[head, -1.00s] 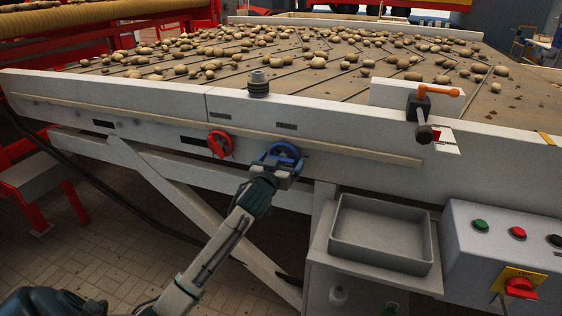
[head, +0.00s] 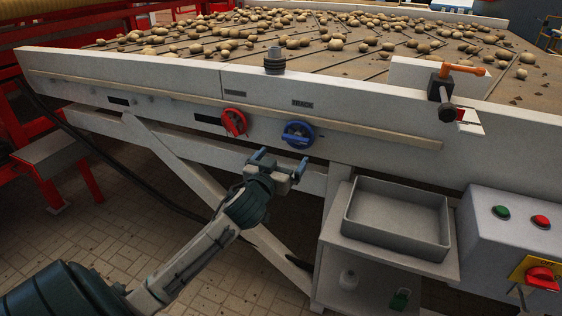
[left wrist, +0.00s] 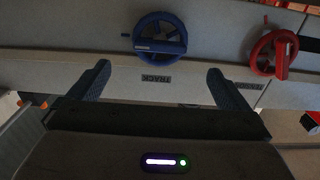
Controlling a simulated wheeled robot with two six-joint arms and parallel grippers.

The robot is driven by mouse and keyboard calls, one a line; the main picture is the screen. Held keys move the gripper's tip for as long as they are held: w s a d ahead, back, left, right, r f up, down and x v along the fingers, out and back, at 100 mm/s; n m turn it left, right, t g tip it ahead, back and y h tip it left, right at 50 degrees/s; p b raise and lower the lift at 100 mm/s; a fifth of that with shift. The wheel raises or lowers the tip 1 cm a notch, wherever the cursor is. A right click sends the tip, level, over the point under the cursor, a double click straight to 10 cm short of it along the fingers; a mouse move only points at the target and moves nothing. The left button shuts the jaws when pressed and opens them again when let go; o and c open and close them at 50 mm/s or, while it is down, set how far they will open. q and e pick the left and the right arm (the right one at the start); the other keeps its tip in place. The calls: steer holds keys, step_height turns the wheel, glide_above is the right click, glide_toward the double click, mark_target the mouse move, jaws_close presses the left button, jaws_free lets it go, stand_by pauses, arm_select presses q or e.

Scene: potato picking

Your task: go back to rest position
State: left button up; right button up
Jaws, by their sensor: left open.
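My left gripper (head: 279,161) is open and empty, a little in front of and below the blue handwheel on the machine's side panel. The blue handwheel (head: 298,134) sits under a TRACK label and is clear of the fingers. In the left wrist view the blue handwheel (left wrist: 160,39) is beyond the two spread fingers of the left gripper (left wrist: 158,82). A red handwheel (head: 234,122) is to the left of the blue one in the head view. It also shows at the right of the left wrist view (left wrist: 273,54). My right gripper is in neither view.
The conveyor table (head: 150,75) carries many potatoes. A grey tray (head: 398,245) rests on a stand at the right, beside a control box (head: 520,262) with buttons. A clamp with an orange handle (head: 462,71) is on the edge. Tiled floor lies open at lower left.

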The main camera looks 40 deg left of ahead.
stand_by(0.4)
